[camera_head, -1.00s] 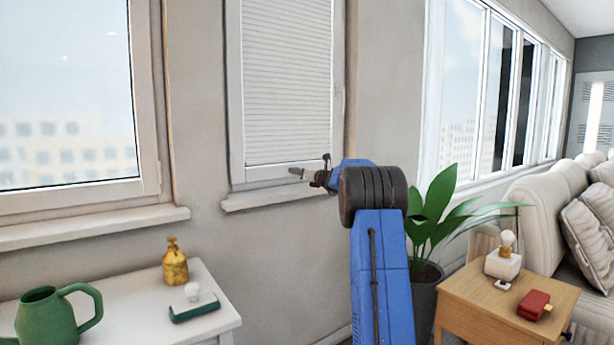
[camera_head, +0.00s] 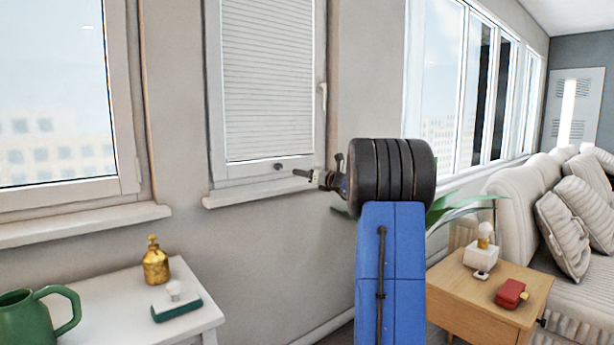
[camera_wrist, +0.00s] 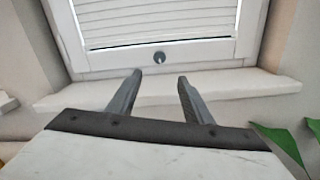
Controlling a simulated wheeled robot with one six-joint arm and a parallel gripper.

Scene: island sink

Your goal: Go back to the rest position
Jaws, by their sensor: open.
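My gripper (camera_wrist: 158,95) is open and empty in the wrist view, its two dark fingers apart and pointing at the window sill (camera_wrist: 160,90). In the head view my gripper (camera_head: 303,174) shows small beside the sill (camera_head: 260,190) of the blind-covered window (camera_head: 267,80). My blue arm with its dark wheel-like joint stands in front of the wall and hides part of a plant (camera_head: 450,210).
A white table (camera_head: 130,290) at lower left holds a green jug (camera_head: 25,322), a gold bottle (camera_head: 155,262) and a green-and-white item (camera_head: 176,302). A wooden side table (camera_head: 500,315) holds a white lamp (camera_head: 481,255) and a red box (camera_head: 510,293). A sofa (camera_head: 515,190) stands at right.

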